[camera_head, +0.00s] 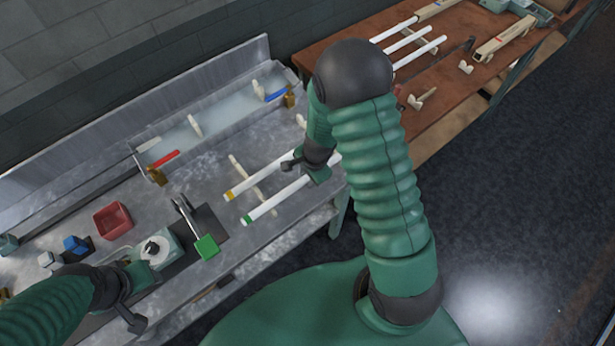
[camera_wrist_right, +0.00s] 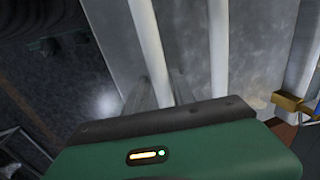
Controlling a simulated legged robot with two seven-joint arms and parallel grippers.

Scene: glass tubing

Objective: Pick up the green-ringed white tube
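The green-ringed white tube (camera_head: 290,191) lies slanted over the metal bench, its green ring at the lower left end. My right gripper (camera_head: 314,172) is at its upper right part. In the right wrist view, the left of two white tubes (camera_wrist_right: 146,40), which appears to be this one, runs between the finger shapes (camera_wrist_right: 160,92). The fingers look apart, one on each side of it; contact is hard to judge. A yellow-ringed white tube (camera_head: 250,182) lies parallel behind it and shows at right in the wrist view (camera_wrist_right: 217,50). My left gripper (camera_head: 133,318) is low left; its fingers are unclear.
A pale rod (camera_head: 240,168) lies crosswise near the tubes. A green-topped tool (camera_head: 206,246), a red bin (camera_head: 112,221) and a white round item (camera_head: 155,250) are further left on the bench. More white tubes (camera_head: 408,40) lie on the brown table behind my right arm.

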